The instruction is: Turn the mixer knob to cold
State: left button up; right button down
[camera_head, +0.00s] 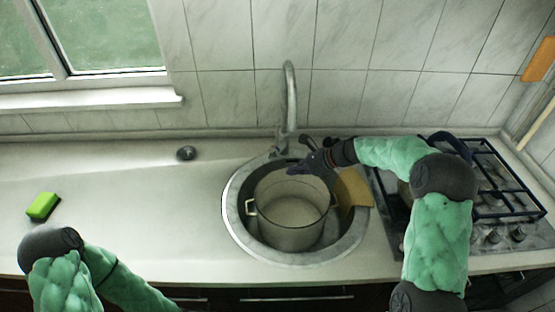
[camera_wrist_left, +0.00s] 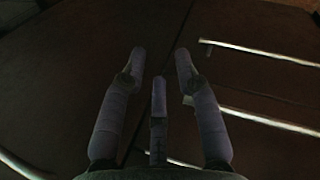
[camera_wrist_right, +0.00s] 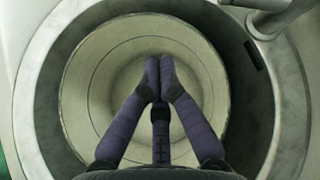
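The mixer tap (camera_head: 290,98) rises behind the sink in the head view. Its base also shows at the top right of the right wrist view (camera_wrist_right: 272,20). I cannot clearly make out its knob near my fingers. My right gripper (camera_head: 298,167) reaches in from the right over the sink's back part, beside the tap base. In the right wrist view its fingertips (camera_wrist_right: 160,66) are together above the pot, with nothing seen between them. My left gripper (camera_wrist_left: 160,60) is open and empty in front of dark cabinet fronts; the head view does not show its fingers.
A pot (camera_head: 290,212) stands in the round sink (camera_head: 235,222). A yellow-brown board or cloth (camera_head: 354,190) lies at the sink's right. The gas hob (camera_head: 500,190) is further right. A green sponge (camera_head: 42,206) lies left.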

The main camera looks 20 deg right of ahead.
aim_at(280, 171)
jog(key=w+d+r+m+h, duration=0.2)
jog(key=d+r+m+h, duration=0.15)
jog(key=m, duration=0.45)
jog(key=shift+h, duration=0.25)
jog(key=b+x, duration=0.5)
jog(key=x, duration=0.4)
jog(key=shift+w+a+f, duration=0.1)
jog(key=shift+a+f, duration=0.2)
jog(key=w+a+r, duration=0.1)
jog(key=w+a+r+b, duration=0.1)
jog(key=shift+w+r, duration=0.1)
jog(key=shift+w, duration=0.25)
